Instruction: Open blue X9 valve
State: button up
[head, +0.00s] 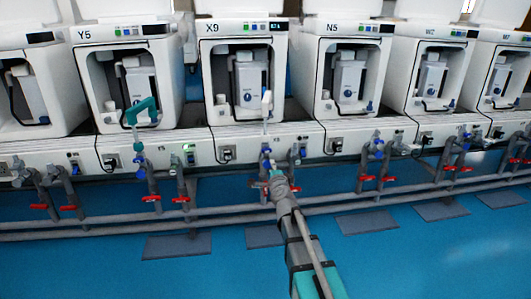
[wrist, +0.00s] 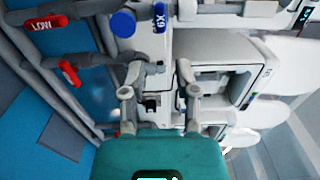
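The X9 station (head: 237,75) stands in the middle of the head view, with its X9 label on top. A blue valve knob (head: 265,150) sits on the pipework below it, just past my gripper (head: 272,174). In the wrist view, a round blue knob (wrist: 123,22) shows at the top, beside an upside-down X9 tag (wrist: 159,18). My gripper (wrist: 159,92) is open there, its two fingers apart with nothing held between them. The blue knob is beyond the fingertips, up and left of centre, and looks apart from them.
Red handles (wrist: 48,23) marked LOW sit on grey pipes at the left of the wrist view. In the head view, neighbouring stations Y5 (head: 128,75) and N5 (head: 345,75) have similar pipes and valves. Grey pipes (head: 110,228) run low along the row. The blue floor (head: 440,260) in front is mostly clear.

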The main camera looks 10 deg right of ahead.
aim_at(267, 152)
jog(key=w, duration=1.3)
jog(key=shift+w, duration=0.35)
grip_shut()
jog(key=shift+a, duration=0.1)
